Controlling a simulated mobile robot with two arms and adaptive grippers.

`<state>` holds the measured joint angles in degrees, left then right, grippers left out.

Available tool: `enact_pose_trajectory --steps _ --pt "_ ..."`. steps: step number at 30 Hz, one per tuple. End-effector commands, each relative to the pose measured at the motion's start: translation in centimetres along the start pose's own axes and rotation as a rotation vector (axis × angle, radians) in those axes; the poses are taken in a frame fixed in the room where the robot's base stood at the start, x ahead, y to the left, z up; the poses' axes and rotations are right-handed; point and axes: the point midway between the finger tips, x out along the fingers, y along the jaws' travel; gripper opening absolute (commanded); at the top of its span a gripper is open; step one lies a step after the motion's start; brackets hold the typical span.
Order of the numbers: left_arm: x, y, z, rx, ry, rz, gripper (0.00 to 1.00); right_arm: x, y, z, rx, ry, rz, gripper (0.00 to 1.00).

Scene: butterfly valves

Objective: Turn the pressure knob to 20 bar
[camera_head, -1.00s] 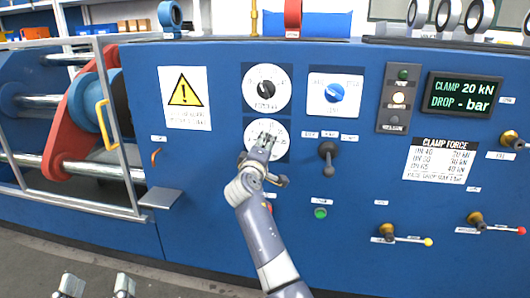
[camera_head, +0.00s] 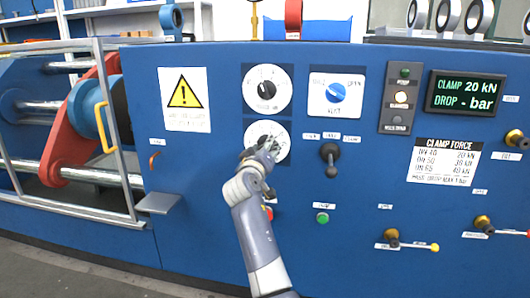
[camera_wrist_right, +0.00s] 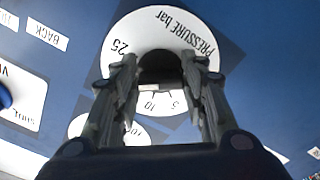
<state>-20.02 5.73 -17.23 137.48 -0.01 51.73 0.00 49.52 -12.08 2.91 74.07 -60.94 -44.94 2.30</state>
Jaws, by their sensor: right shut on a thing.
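The white pressure dial (camera_head: 281,150) is the lower of two dials on the blue panel, and my right gripper (camera_head: 266,147) covers its middle. In the right wrist view the dial (camera_wrist_right: 150,30) reads "PRESSURE bar", with 25, 10 and 5 visible. Its dark knob (camera_wrist_right: 158,66) sits between the two fingers of my right gripper (camera_wrist_right: 160,80), which are shut on it. The fingers hide part of the scale, and I cannot read which value the knob points to. The display (camera_head: 466,93) reads "CLAMP 20 kN" and "DROP - bar". My left gripper is not in view.
Another white dial with a black knob (camera_head: 266,89) is just above. A blue selector knob (camera_head: 335,92) is at upper right, and a black lever (camera_head: 330,158) is right of the gripper. A green button (camera_head: 322,217) is below. A grey ledge (camera_head: 158,202) juts out at left.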

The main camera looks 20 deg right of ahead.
Motion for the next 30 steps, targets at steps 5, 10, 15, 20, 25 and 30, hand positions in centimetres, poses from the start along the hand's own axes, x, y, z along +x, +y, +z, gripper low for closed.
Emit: enact_pose_trajectory --steps 5,10,15,20,25,30 --pt "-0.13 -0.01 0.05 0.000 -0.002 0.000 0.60 0.00 -0.23 0.29 0.012 -0.006 -0.003 0.16" --pt "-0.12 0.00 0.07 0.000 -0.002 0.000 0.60 0.00 -0.23 0.29 0.013 -0.006 -0.003 0.16" --pt "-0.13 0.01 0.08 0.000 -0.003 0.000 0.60 -0.01 -0.24 0.31 0.012 -0.007 -0.003 0.44" --pt "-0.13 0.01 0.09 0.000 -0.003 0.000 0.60 0.00 -0.17 0.21 0.012 -0.005 -0.002 0.60" --pt "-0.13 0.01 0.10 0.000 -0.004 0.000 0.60 0.00 -0.09 0.12 0.012 -0.003 -0.001 0.60" --pt "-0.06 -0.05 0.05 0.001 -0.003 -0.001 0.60 0.01 0.39 -0.53 0.015 -0.001 0.000 0.60"
